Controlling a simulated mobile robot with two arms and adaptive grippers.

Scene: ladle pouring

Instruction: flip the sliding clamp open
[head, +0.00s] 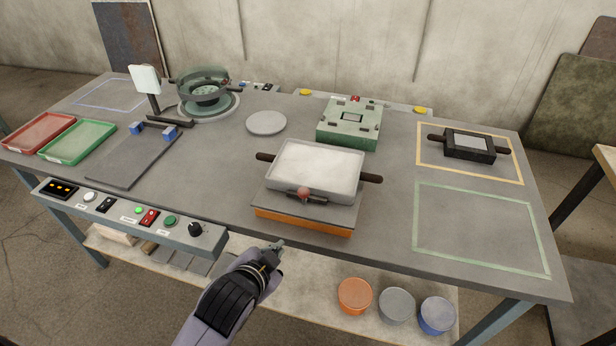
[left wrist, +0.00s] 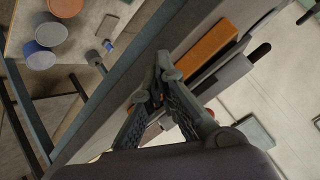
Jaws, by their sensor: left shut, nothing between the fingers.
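The likely sliding clamp (head: 304,195), a dark bar with a reddish knob, sits at the front edge of a pale, white-filled tray (head: 315,165) with dark side handles. The tray rests on a grey plate above an orange base (head: 300,222). My left gripper (head: 277,245) is shut and empty, in front of the table edge, below and left of the clamp and apart from it. In the left wrist view, its fingers (left wrist: 165,72) are close together beside the orange base (left wrist: 208,52); I cannot make out the clamp there. My right gripper is not in view.
A control panel (head: 130,215) runs along the front left edge. A green box (head: 348,124) stands behind the tray, and a dark handled frame (head: 468,146) lies to the right. The green-outlined area (head: 480,228) is bare. Several tubs, including an orange one (head: 355,296), stand on the lower shelf.

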